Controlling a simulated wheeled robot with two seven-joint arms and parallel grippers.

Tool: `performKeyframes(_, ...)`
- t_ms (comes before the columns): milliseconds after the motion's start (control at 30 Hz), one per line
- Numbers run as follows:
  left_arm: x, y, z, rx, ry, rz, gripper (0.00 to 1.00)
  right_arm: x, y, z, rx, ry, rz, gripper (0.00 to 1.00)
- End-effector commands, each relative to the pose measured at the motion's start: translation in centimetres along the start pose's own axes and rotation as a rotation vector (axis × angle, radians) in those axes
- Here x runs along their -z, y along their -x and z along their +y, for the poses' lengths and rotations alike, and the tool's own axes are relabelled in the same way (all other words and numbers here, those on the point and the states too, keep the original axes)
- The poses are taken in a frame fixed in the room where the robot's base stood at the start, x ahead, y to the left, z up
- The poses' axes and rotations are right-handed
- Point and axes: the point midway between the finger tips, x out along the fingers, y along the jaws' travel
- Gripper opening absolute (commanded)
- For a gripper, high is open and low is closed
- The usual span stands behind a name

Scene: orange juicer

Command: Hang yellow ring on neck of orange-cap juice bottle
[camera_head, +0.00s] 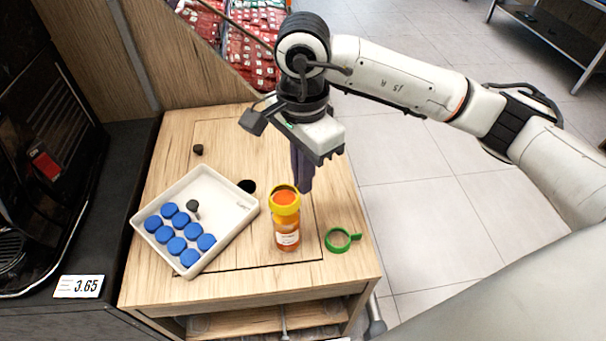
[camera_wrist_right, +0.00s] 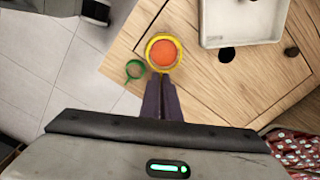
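The juice bottle (camera_head: 287,226), amber with an orange cap and a white label, stands upright on the wooden table. The yellow ring (camera_head: 275,207) is around the bottle's top, encircling the orange cap (camera_head: 285,197). In the right wrist view the ring (camera_wrist_right: 151,56) surrounds the cap (camera_wrist_right: 163,53) from above. My right gripper (camera_head: 305,188) points down beside the ring. Its dark fingers are together, with the tips (camera_wrist_right: 161,76) at the ring's edge, seemingly pinching its tab, which they hide. How low the ring sits on the neck is hard to tell. My left gripper is not in view.
A green ring (camera_head: 329,248) with a tab lies right of the bottle. A white tray (camera_head: 228,227) with several blue caps and a dark peg stands to the left. A dark round hole or disc (camera_head: 246,186) and a small dark knob (camera_head: 198,149) are farther back.

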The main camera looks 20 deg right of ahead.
Motion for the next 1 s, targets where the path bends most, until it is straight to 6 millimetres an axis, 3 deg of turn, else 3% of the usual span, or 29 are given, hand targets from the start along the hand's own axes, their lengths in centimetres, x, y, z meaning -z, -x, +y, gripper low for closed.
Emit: performKeyframes(1000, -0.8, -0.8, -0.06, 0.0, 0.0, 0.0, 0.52, 0.02, -0.82, 0.0, 0.001, 0.0, 0.001, 0.0)
